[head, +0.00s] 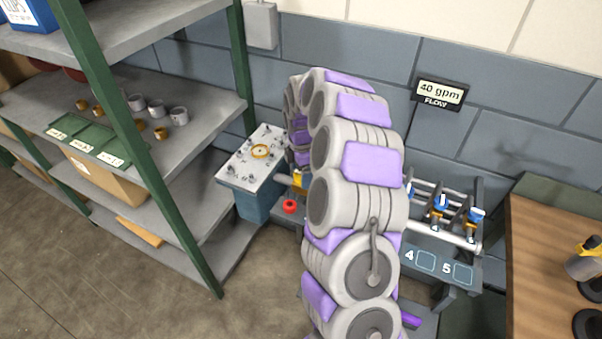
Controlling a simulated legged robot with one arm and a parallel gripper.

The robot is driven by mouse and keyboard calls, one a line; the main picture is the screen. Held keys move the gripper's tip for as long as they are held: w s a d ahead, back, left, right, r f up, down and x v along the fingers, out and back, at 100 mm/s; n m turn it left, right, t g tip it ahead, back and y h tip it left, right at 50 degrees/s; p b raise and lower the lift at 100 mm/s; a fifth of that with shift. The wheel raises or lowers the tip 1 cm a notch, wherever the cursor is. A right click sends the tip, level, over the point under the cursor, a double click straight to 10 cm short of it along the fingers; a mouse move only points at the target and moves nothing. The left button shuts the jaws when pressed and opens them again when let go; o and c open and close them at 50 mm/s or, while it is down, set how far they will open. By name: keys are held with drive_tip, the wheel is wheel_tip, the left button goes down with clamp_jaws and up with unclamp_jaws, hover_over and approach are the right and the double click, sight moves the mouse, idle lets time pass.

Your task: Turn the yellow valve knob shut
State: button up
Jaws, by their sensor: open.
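A small yellow part (297,179), possibly the yellow valve knob, shows at the left edge of my arm, beside a short grey pipe. Most of it is hidden, so its shape and turn cannot be told. My arm rises through the middle of the view and bends over and down toward the bench. My gripper is hidden behind the arm links, so its distance from the yellow part cannot be seen.
A red knob (289,207) sits below the yellow part. Blue-handled valves (440,207) stand on the bench at right, by labels 4 and 5. A wall display (440,93) reads 40 gpm flow. A green-posted shelf (190,215) is left; a wooden table (540,265) is right.

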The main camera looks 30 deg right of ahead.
drive_tip(key=shift+d, duration=0.15)
drive_tip(key=shift+c, duration=0.7)
drive_tip(key=c, duration=0.9)
